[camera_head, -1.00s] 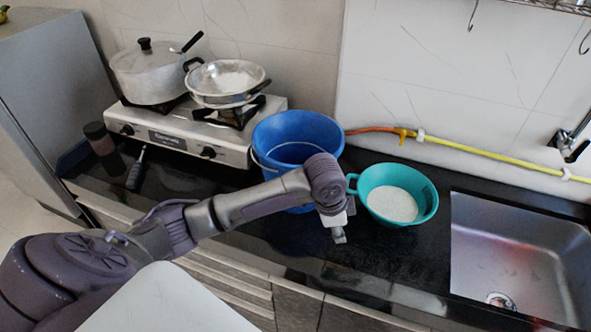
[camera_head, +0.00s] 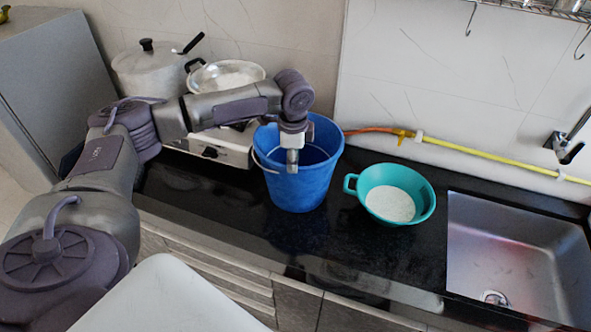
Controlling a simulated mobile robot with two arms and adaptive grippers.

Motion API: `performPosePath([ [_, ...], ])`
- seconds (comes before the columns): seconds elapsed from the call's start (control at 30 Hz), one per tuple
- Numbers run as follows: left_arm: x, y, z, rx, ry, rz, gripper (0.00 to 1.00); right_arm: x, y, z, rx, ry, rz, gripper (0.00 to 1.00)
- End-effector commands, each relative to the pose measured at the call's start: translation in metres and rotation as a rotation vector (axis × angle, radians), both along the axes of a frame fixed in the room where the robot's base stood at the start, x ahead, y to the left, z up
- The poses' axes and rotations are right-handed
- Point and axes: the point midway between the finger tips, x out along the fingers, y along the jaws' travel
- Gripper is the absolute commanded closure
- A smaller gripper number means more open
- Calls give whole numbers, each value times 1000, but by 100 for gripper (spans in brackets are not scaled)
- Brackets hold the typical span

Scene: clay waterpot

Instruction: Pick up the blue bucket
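The blue bucket (camera_head: 311,185) stands upright on the black countertop, between the stove and a teal bowl. My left arm comes in from the left and bends down over the bucket. My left gripper (camera_head: 292,167) points down at the bucket's near rim and covers part of its opening. I cannot tell whether it touches the rim, or whether its fingers are open or shut. The bucket's thin handle hangs at its left side. My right gripper is not in view.
The teal bowl (camera_head: 411,177) with white contents sits right of the bucket. A metal sink (camera_head: 515,250) lies further right. A stove (camera_head: 217,149) with a pot (camera_head: 147,72) and a pan (camera_head: 226,75) stands behind my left arm. A yellow hose (camera_head: 480,157) runs along the wall.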

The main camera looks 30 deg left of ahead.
Motion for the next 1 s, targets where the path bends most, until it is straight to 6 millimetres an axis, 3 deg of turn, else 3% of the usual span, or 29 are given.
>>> performPosePath([
  [0.27,1,0,-20,1,2,-1,68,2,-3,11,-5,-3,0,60],
  [0.53,4,0,-58,0,0,-1,68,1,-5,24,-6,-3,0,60],
  [0.8,5,0,-63,-1,-3,-1,68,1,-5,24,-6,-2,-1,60],
  [0.87,5,0,-63,-1,-3,-1,74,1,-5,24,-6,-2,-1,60],
  [1.0,5,0,-63,-1,-3,-1,98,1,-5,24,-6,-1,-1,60],
])
